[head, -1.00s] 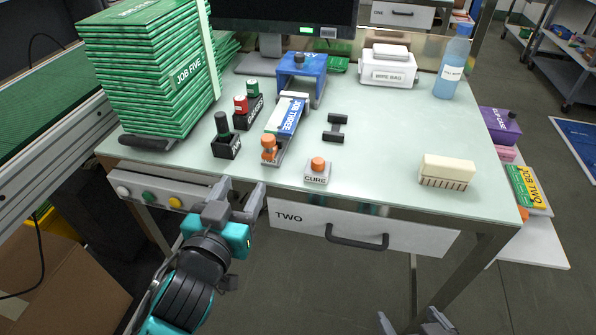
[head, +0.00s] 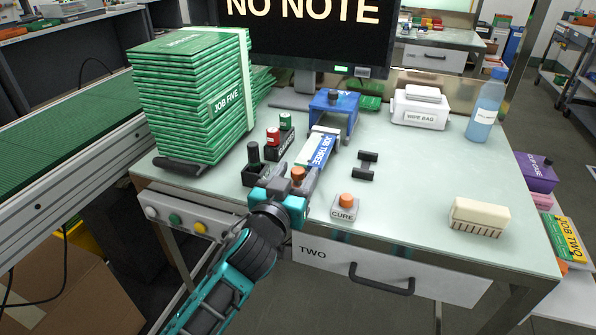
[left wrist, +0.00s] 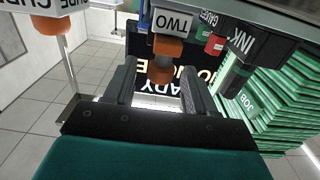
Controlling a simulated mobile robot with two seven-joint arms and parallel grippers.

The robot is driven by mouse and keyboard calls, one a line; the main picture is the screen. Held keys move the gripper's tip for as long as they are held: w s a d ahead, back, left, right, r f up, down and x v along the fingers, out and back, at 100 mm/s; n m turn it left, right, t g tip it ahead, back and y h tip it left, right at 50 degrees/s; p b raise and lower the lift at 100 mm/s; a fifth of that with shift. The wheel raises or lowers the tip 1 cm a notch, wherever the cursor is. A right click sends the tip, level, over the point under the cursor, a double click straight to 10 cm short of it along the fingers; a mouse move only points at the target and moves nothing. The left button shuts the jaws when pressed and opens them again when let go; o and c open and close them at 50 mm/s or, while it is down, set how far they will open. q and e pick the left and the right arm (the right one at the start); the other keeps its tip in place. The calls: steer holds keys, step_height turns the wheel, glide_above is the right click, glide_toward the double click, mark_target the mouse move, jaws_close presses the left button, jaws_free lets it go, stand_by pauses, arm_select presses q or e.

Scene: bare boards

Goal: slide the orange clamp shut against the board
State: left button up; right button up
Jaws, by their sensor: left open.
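The orange clamp (head: 298,174) stands at the near end of a blue and white board marked JOB THREE (head: 320,150), which lies on the table under a blue press-like stand. In the head view my left gripper (head: 289,180) is at the clamp, its fingers open to either side of the orange knob. In the left wrist view the orange knob (left wrist: 160,71) sits between the two open fingers, and a white label reading TWO shows above it. The gripper hides the clamp's lower part in the head view, so I cannot tell whether it touches the board. My right gripper is not in view.
A tall green JOB FIVE stack (head: 195,95) is at left. The table between the white brush-like block (head: 479,216) and CURE is clear.

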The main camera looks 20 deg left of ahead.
arm_select(q)
steer(key=shift+w, duration=0.75)
jaws_close()
